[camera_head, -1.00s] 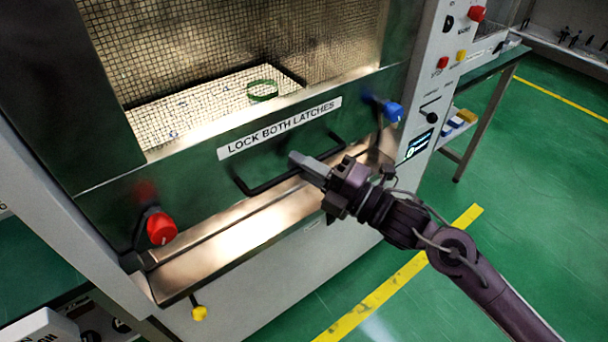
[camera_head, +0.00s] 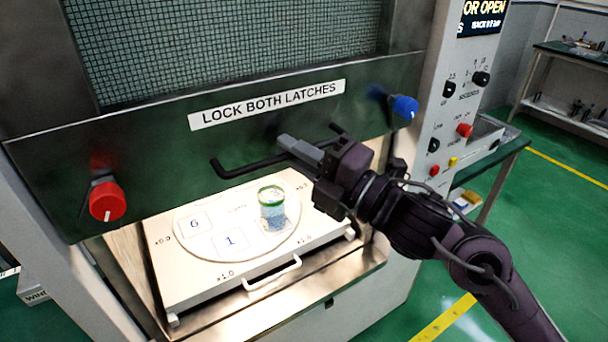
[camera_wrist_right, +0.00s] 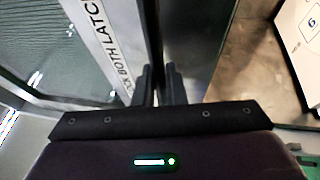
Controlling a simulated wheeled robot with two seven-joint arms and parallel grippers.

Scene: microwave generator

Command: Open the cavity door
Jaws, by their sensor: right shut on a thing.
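The cavity door (camera_head: 150,140) is a dark green panel with a mesh window and a "LOCK BOTH LATCHES" label. It stands raised, with the cavity open beneath its lower edge. Its black bar handle (camera_head: 235,170) runs below the label. My right gripper (camera_head: 286,144) is shut on the handle near its middle. In the right wrist view the two fingers (camera_wrist_right: 158,75) are close together beside the door panel; the handle between them is hard to see. A red latch knob (camera_head: 107,200) is at the door's left and a blue one (camera_head: 404,106) at its right. My left gripper is out of view.
Inside the cavity, a white tray (camera_head: 200,289) with a front handle carries a round plate (camera_head: 197,249) and a green-rimmed jar (camera_head: 271,209). A control panel (camera_head: 450,120) with knobs and buttons is at the right. Green floor lies open beyond my right arm.

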